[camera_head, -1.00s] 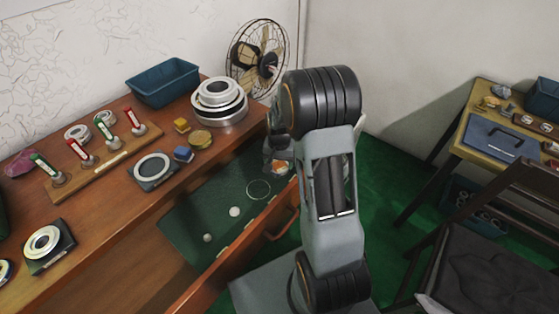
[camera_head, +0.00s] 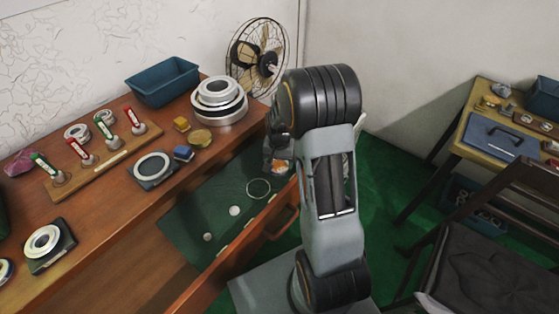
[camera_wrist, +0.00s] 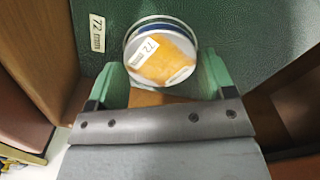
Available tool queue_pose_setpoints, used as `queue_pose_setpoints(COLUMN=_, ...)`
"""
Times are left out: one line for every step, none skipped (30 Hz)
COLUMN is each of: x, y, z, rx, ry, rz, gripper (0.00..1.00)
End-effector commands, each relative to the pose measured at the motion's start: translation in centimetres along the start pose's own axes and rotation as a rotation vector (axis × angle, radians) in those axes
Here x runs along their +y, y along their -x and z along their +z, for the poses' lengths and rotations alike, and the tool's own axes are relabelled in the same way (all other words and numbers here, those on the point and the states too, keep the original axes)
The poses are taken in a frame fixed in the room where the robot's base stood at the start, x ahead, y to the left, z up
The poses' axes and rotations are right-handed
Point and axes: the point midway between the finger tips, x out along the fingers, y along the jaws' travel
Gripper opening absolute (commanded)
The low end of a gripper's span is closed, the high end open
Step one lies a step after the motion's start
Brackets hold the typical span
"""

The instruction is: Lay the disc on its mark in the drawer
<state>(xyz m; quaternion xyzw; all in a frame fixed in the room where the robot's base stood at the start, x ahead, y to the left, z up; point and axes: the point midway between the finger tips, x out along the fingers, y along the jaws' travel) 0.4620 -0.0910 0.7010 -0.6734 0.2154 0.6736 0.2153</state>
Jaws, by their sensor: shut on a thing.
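In the wrist view my gripper (camera_wrist: 160,68) has its green fingers on either side of a round disc (camera_wrist: 172,58). It is shut on the disc, which has an orange face and a white number label. Pale and blue arcs show along the disc's far edge; I cannot tell whether one is a mark below. The open drawer (camera_head: 190,225) has a green lining, with a "72 mm" tag (camera_wrist: 97,33) on it. In the head view my gripper (camera_head: 278,152) is over the drawer's far end, partly hidden by my arm. A thin circle outline (camera_head: 258,189) is left of the disc.
Two small pale round things (camera_head: 235,211) (camera_head: 207,237) are in the drawer. The wooden drawer front (camera_head: 250,240) and the worktop (camera_head: 110,215) border it. Stacked rings (camera_head: 219,98), a blue bin (camera_head: 163,82) and a fan (camera_head: 256,60) stand at the back.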

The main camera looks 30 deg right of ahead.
Motion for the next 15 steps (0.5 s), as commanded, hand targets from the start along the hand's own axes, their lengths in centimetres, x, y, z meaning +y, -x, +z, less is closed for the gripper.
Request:
queue_pose_setpoints(x=-0.02, y=-0.07, z=-0.04, rx=0.001, ry=0.000, rz=-0.001, gripper=0.47)
queue_pose_setpoints(x=-0.02, y=-0.13, z=-0.04, rx=0.001, ry=0.000, rz=-0.001, gripper=0.47)
queue_pose_setpoints(x=-0.02, y=-0.22, z=-0.04, rx=0.001, ry=0.000, rz=0.000, gripper=0.47)
queue_pose_setpoints(x=-0.02, y=-0.29, z=-0.04, rx=0.001, ry=0.000, rz=0.000, gripper=0.47)
queue_pose_setpoints(x=-0.02, y=-0.37, z=-0.03, rx=0.001, ry=0.000, rz=0.000, gripper=0.47)
queue_pose_setpoints(x=-0.02, y=-0.28, z=-0.04, rx=0.001, ry=0.000, rz=-0.001, gripper=0.79)
queue_pose_setpoints(x=-0.02, y=-0.27, z=-0.04, rx=0.001, ry=0.000, rz=-0.001, gripper=0.82)
queue_pose_setpoints(x=-0.02, y=-0.27, z=-0.04, rx=0.001, ry=0.000, rz=-0.001, gripper=0.84)
queue_pose_setpoints(x=-0.02, y=-0.27, z=-0.03, rx=0.001, ry=0.000, rz=0.000, gripper=0.88)
queue_pose_setpoints(x=-0.01, y=-0.28, z=-0.03, rx=0.001, ry=0.000, rz=0.000, gripper=0.91)
queue_pose_setpoints(x=-0.01, y=-0.28, z=-0.03, rx=0.001, ry=0.000, rz=0.000, gripper=0.94)
queue_pose_setpoints(x=-0.01, y=-0.29, z=-0.02, rx=0.001, ry=0.000, rz=0.000, gripper=0.98)
queue_pose_setpoints(x=-0.01, y=-0.29, z=-0.02, rx=0.001, ry=0.000, rz=0.000, gripper=1.00)
queue_pose_setpoints(x=-0.01, y=-0.29, z=-0.02, rx=0.001, ry=0.000, rz=0.000, gripper=1.00)
queue_pose_setpoints(x=-0.01, y=-0.30, z=-0.01, rx=0.000, ry=0.000, rz=0.000, gripper=1.00)
